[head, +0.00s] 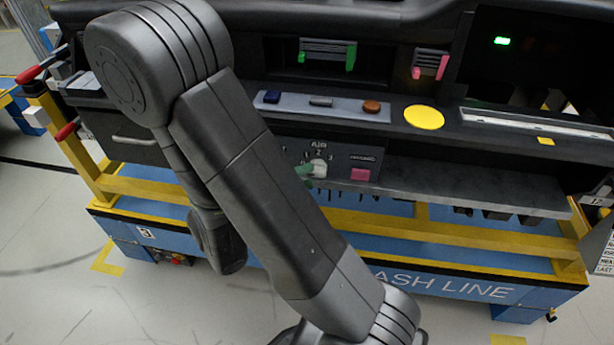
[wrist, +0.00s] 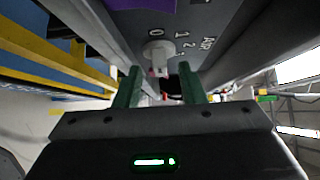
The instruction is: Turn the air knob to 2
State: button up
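The air knob (head: 319,168) is a pale round knob on the dark panel under the word AIR, with numbers around it. In the wrist view the knob (wrist: 156,50) has a light grip bar with a small reddish mark. The marks 0, 1 and 2 show near it; I cannot tell surely which one it points to. My gripper (wrist: 160,68) has two green fingers spread apart, with the knob just beyond and between their tips. In the head view my gripper (head: 304,170) is at the knob's left, mostly hidden by my arm. Contact is not clear.
A pink button (head: 360,174) is right of the knob. A grey shelf (head: 470,190) extends to the right. A yellow rail (head: 470,236) runs below.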

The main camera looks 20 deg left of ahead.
jog(key=shift+x, duration=0.8)
grip_shut()
